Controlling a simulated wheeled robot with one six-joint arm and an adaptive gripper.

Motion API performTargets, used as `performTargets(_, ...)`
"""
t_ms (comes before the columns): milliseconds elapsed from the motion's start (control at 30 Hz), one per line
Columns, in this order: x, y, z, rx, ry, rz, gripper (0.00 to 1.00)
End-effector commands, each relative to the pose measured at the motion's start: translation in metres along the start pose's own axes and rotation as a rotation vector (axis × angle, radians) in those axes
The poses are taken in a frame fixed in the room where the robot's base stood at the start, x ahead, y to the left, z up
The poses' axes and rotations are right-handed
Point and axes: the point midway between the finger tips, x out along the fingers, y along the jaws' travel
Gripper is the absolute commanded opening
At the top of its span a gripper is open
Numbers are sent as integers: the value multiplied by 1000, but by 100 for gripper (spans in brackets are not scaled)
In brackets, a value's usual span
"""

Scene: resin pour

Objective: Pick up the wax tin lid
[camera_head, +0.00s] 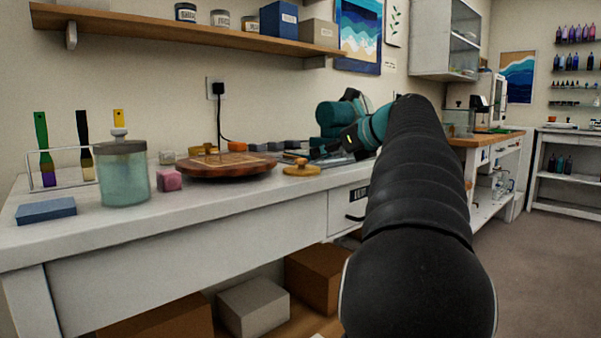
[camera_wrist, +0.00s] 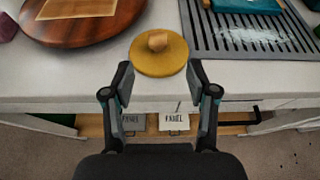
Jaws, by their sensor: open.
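The wax tin lid, taken to be the round yellow disc with a small tan knob (camera_wrist: 159,58), lies on the white bench top near its front edge. It also shows in the head view (camera_head: 301,170), right of the round wooden board. My gripper (camera_wrist: 160,76) is open and empty in the wrist view. Its two fingers point at the lid from the front, one toward each side of its near edge. I cannot tell whether they touch it. In the head view my arm hides much of the bench to the right, and the fingertips cannot be made out.
The round wooden board (camera_wrist: 85,33) lies close left of the lid. A grey slotted mat (camera_wrist: 203,46) lies close right, with a teal item on it. A pink cube (camera_head: 169,180) and a lidded glass jar (camera_head: 124,183) stand further left. The bench's front edge (camera_wrist: 60,104) runs below the fingers.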

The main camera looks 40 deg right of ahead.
Motion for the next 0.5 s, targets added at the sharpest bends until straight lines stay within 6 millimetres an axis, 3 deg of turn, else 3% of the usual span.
performTargets(200,36,2,0,-3,0,5,58)
performTargets(500,51,1,0,-2,2,1,58)
